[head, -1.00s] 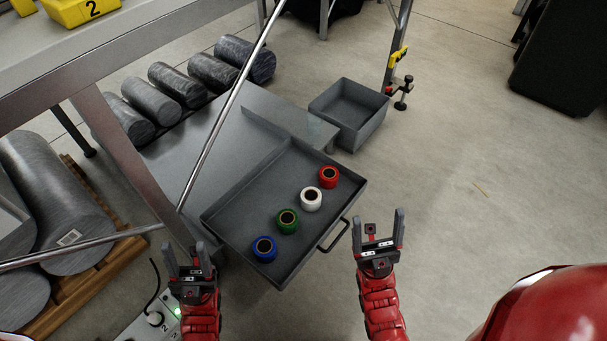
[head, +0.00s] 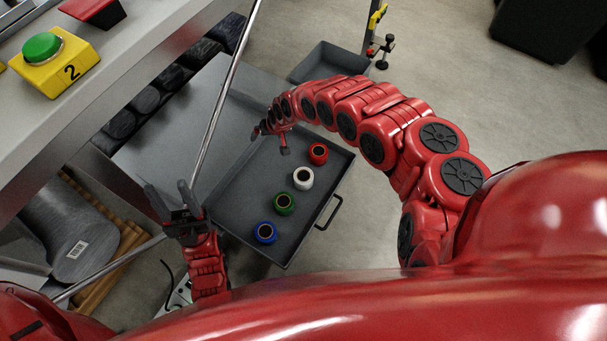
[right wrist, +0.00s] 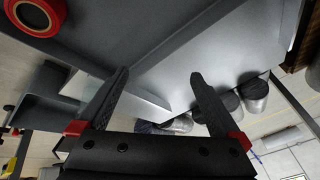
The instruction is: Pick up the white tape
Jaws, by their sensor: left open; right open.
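The white tape (head: 303,178) stands in an open grey drawer (head: 243,207), between the red tape (head: 318,153) and the green tape (head: 284,204). The blue tape (head: 265,232) is nearest me in that row. My right arm arches over the drawer's far end, its gripper mostly hidden in the head view. In the right wrist view my right gripper (right wrist: 159,76) is open and empty, with the red tape (right wrist: 36,14) at the top left and the white tape out of sight. My left gripper (head: 168,188) is open and empty, left of the drawer.
A thin metal rod (head: 217,115) slants up between my left gripper and the drawer. A grey bin (head: 328,62) stands beyond the drawer. A workbench with a yellow button box (head: 55,68) is at the upper left.

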